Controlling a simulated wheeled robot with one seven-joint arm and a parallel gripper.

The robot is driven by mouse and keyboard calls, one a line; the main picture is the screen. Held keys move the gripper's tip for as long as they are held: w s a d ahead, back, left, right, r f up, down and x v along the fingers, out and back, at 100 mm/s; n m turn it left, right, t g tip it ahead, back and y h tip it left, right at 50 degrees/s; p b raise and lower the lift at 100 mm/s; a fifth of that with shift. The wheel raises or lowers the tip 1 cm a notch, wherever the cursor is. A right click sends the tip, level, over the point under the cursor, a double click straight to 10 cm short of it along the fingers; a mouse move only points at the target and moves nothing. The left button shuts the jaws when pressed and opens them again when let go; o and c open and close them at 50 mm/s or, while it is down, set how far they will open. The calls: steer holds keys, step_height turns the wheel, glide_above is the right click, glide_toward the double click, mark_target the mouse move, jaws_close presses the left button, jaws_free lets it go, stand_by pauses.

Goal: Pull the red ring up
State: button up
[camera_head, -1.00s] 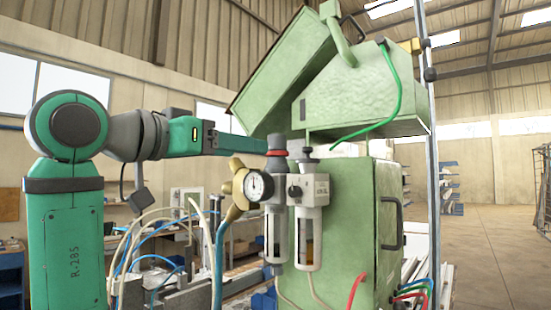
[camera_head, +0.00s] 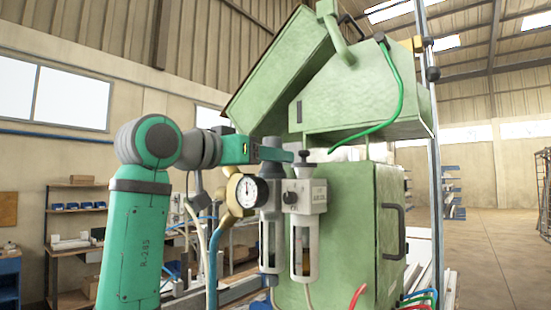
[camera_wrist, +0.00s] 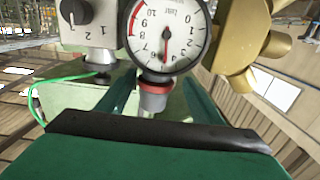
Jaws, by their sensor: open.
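The red ring (camera_wrist: 154,88) shows in the wrist view below the gauge, around a grey stem on the air unit. My gripper (camera_wrist: 158,103) is open, with one green finger on each side of the ring. Gaps show between the ring and both fingers, so it is not clamped. In the head view my gripper (camera_head: 278,155) reaches across the top of the left air unit (camera_head: 270,215) and hides the ring.
A round pressure gauge (camera_head: 247,191) sits close below my gripper, with a brass-coloured part beside it. A second air unit (camera_head: 305,190) with a black top knob stands just right. The green machine housing (camera_head: 345,230) is behind. Hoses hang at the left.

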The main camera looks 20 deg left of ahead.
steer(key=shift+w+d, duration=0.4)
steer(key=shift+d, duration=0.15)
steer(key=c, duration=1.5)
steer(key=shift+r, duration=0.45)
steer(key=o, duration=1.5)
steer(key=shift+s+r, duration=0.1)
steer(key=v, duration=1)
steer(key=shift+s+a, duration=0.25)
steer(key=shift+s, duration=0.05)
